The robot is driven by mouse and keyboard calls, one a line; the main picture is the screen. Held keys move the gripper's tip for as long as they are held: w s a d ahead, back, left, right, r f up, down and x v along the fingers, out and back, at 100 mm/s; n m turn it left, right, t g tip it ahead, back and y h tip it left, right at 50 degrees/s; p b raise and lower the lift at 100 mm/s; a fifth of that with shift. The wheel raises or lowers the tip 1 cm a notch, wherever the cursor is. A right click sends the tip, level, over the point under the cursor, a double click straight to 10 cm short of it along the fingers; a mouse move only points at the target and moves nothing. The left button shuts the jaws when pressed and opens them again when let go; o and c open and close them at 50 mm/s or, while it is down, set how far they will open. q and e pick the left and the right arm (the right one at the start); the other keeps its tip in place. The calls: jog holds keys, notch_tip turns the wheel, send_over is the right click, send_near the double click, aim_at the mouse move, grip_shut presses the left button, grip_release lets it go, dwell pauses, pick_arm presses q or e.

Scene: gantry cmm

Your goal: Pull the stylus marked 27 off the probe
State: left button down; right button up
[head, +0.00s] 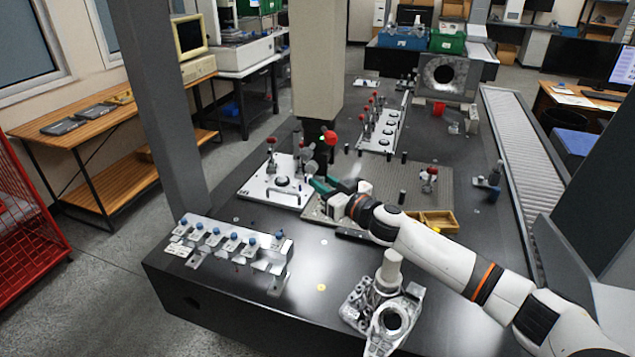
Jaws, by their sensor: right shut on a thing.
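The probe (328,138) hangs just below the beige gantry column, with a red ball and a small green spot showing. Slim grey parts (309,166) stand just below and left of it, and I cannot read the number 27 on any of them. My right gripper (318,184), with teal fingers, reaches in from the right below the probe. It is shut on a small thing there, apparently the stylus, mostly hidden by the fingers. I cannot tell whether that stylus still joins the probe. My left gripper is not in view.
A white plate (262,191) with fittings lies left of my gripper. A ribbed grey plate (374,182) and a wooden tray (437,222) lie right. A rack with blue-topped parts (222,242) stands front left.

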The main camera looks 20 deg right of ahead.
jog(key=shift+f, duration=0.15)
jog(key=shift+f+b, duration=0.65)
jog(key=shift+f, duration=0.25)
jog(key=shift+f, duration=0.25)
jog(key=shift+f, duration=0.25)
jog(key=shift+b, duration=0.3)
jog(key=f+p+v, duration=0.1)
jog(key=v, duration=0.7)
jog(key=shift+f, duration=0.15)
dwell(0.4)
